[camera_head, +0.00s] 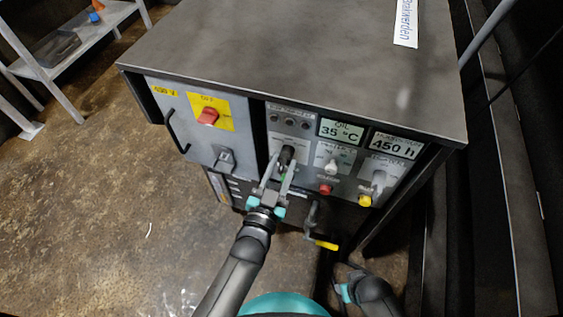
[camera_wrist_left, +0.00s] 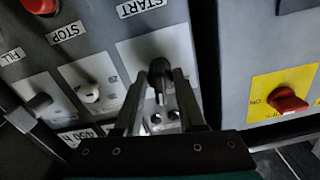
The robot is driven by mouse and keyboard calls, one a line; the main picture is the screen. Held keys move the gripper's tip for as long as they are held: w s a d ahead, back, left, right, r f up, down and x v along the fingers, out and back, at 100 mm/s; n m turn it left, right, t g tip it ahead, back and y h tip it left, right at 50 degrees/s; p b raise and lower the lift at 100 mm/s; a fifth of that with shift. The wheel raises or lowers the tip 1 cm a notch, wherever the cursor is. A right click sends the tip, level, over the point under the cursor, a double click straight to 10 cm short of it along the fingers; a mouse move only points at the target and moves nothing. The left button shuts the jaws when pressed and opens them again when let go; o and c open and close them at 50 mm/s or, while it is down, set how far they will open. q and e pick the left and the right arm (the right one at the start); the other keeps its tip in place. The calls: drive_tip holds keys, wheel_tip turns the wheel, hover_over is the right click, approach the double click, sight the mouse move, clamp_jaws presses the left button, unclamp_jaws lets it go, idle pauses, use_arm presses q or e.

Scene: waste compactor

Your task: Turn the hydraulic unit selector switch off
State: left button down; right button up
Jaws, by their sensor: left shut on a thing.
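The hydraulic unit cabinet has a grey front panel with several switches. My left gripper (camera_head: 283,168) is shut on a black selector switch (camera_head: 287,153) on the panel's middle section. In the left wrist view the black switch (camera_wrist_left: 160,70) shows between the two fingertips of my left gripper (camera_wrist_left: 161,88). The fingers partly hide the switch, and I cannot read its position. A small green spot shows by the fingers in the head view. Part of my right arm shows at the bottom of the head view; its fingers cannot be made out.
A red rotary switch on a yellow plate (camera_head: 207,116) is at the left. A pale switch (camera_head: 331,165), a grey switch (camera_head: 378,180), a red button (camera_head: 325,189) and a yellow button (camera_head: 364,201) are to the right. A yellow-ended handle (camera_head: 326,245) sticks out below.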

use_arm(q)
drive_tip(key=shift+n, duration=0.8)
use_arm(e)
drive_tip(key=shift+s+d+f, duration=0.3)
drive_tip(key=shift+s+f, duration=0.05)
drive_tip(key=shift+f, duration=0.15)
use_arm(q)
drive_tip(key=c, duration=0.9)
unclamp_jaws()
drive_tip(key=shift+o, duration=0.2)
drive_tip(key=shift+s, duration=0.1)
